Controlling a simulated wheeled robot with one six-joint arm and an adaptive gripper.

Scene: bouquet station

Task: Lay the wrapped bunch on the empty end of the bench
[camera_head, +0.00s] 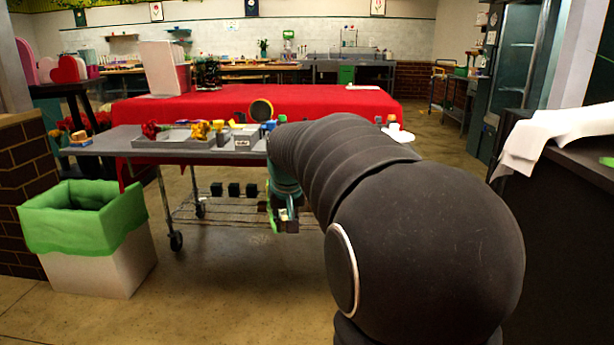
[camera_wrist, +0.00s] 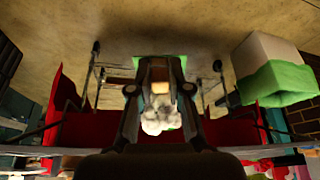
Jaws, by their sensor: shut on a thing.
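My gripper (camera_head: 287,218) hangs in front of the grey wheeled bench, below its top; my arm hides part of it. In the wrist view my gripper (camera_wrist: 159,72) is shut on the wrapped bunch (camera_wrist: 158,118), which shows as a pale, ruffled mass with some green and a tan part between the fingers. The bunch is mostly hidden in the head view. The grey bench (camera_head: 105,147) holds grey trays with red and yellow flowers (camera_head: 200,131) in its middle.
A white bin with a green liner (camera_head: 85,215) stands on the floor left of the bench. A red-covered table (camera_head: 330,103) is close behind the bench. A dark counter with white paper (camera_head: 545,135) is at the right. Floor in front of the bench is clear.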

